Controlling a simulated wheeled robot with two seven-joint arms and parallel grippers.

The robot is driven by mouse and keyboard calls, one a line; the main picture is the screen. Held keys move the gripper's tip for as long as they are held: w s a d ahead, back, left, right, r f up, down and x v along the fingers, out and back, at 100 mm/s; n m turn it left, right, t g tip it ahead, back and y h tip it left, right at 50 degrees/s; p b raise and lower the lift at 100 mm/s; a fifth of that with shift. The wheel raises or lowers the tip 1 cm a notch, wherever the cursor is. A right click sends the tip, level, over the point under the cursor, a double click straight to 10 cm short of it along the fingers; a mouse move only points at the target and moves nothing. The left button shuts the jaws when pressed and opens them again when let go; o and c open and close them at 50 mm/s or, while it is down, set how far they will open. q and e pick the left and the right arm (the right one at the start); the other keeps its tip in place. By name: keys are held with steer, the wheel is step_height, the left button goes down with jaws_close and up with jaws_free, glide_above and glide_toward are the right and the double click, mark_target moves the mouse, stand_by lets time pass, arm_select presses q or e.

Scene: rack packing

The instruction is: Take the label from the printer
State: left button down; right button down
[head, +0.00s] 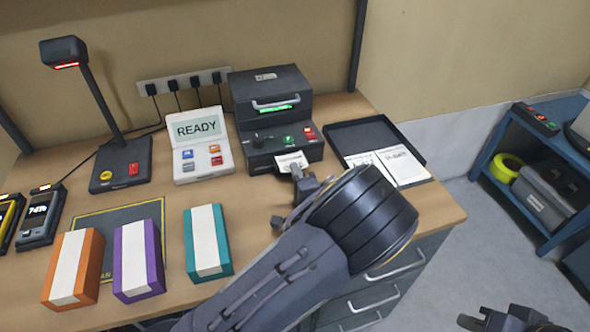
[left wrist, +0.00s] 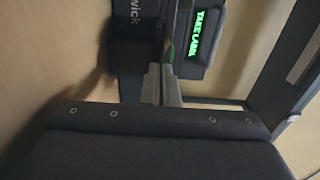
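The label printer (head: 273,117) is a black box with a green-lit display, at the back of the bench. A white label (head: 290,162) sticks out of its front slot. My left gripper (head: 297,174) is at the label's front edge, its fingertips overlapping it. In the left wrist view, the left gripper's fingers (left wrist: 161,84) are close together in front of the printer (left wrist: 135,50), and the display (left wrist: 205,33) reads TAKE LABEL. The label is not clearly visible there. My right gripper (head: 505,321) is low at the right, partly cut off, away from the bench.
A black tray (head: 347,136) with white papers stands right of the printer. A READY display unit (head: 198,130) and a scanner stand (head: 122,168) are to the left. Orange, purple and teal boxes (head: 208,240) stand along the front. A blue shelf (head: 505,185) is far right.

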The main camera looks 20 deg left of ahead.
arm_select(q)
steer(key=shift+r+p, duration=0.75)
steer(key=shift+r, duration=0.6)
steer(key=shift+f, duration=0.1)
steer(key=shift+d, duration=0.1)
steer(key=s+d+r+p, duration=0.1)
steer(key=s+d+r, duration=0.4)
steer(key=s, duration=0.6)
steer(key=d, duration=0.2)
steer(key=shift+s+d+p, duration=0.35)
steer(key=shift+p, duration=0.05)
